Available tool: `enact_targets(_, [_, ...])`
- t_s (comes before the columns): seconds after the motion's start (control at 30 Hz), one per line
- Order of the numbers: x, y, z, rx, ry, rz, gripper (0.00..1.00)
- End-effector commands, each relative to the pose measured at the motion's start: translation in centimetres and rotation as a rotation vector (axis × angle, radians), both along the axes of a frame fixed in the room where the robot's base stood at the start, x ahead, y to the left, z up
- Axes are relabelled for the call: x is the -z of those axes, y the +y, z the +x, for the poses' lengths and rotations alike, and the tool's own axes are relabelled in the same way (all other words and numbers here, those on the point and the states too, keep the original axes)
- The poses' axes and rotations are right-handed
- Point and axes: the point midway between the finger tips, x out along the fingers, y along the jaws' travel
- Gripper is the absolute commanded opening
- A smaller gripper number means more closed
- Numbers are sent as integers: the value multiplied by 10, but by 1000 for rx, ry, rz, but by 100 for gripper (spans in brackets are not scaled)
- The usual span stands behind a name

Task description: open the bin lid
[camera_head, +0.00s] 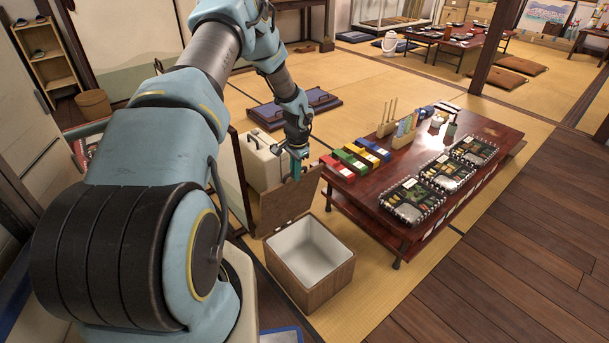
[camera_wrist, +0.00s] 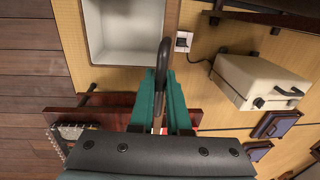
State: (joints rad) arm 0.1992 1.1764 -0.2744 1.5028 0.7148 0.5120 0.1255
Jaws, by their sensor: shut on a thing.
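The bin (camera_head: 328,286) is a square wooden box with a white inside, standing on the tatami left of the low table. Its wooden lid (camera_head: 283,208) stands up steeply at the bin's far side, so the mouth is uncovered. The bin's pale inside (camera_wrist: 124,25) also shows at the top of the wrist view. My gripper (camera_head: 296,174) is at the lid's upper edge. In the wrist view my gripper (camera_wrist: 161,88) is shut on a dark curved handle (camera_wrist: 164,52), with the lid seen nearly edge-on beyond it. The fingers partly hide the handle's near end.
A low dark table (camera_head: 400,235) with bento boxes (camera_head: 412,203) and coloured boxes (camera_head: 357,158) stands close on the right. A pale case (camera_head: 261,158) stands just behind the lid. Dark floor cushions (camera_head: 282,112) lie farther back. Wooden floor at the lower right is clear.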

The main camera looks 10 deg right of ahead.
Motion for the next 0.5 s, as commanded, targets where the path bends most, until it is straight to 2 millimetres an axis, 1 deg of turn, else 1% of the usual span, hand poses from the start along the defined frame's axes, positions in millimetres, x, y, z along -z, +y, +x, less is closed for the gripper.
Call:
enact_targets(0.03, [-3, 5, 10, -4, -3, -1, 0])
enact_targets(0.3, [-5, 32, 57, -4, -3, 0, 0])
enact_targets(0.5, [-6, 47, 85, -1, -3, 1, 0])
